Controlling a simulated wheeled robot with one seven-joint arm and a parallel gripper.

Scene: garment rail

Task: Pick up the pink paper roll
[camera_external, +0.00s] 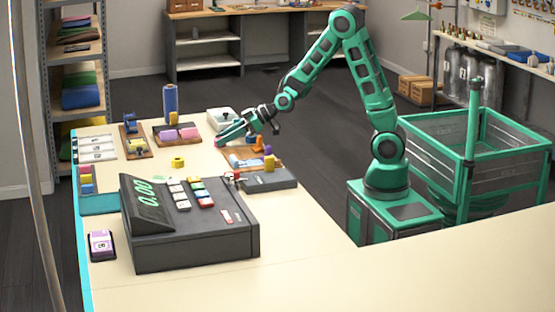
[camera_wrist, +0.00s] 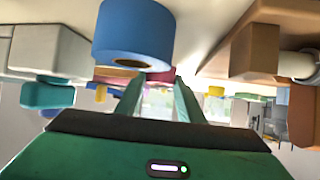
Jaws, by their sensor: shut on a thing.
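My gripper (camera_external: 224,138) reaches left, low over the table's far part, at the end of my green arm. In the wrist view its two green fingers (camera_wrist: 160,84) converge on a pink paper roll (camera_wrist: 159,76), of which only a small part shows between the tips. The gripper is shut on it. In the external view the fingers largely hide the held roll, and I cannot tell whether it touches the table. Two pink pieces (camera_external: 179,134) lie on a wooden tray left of the gripper.
A white box (camera_external: 221,118) is just behind the gripper. A yellow roll (camera_external: 178,162) and a large cash register (camera_external: 185,222) stand nearer. The front right tabletop is clear.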

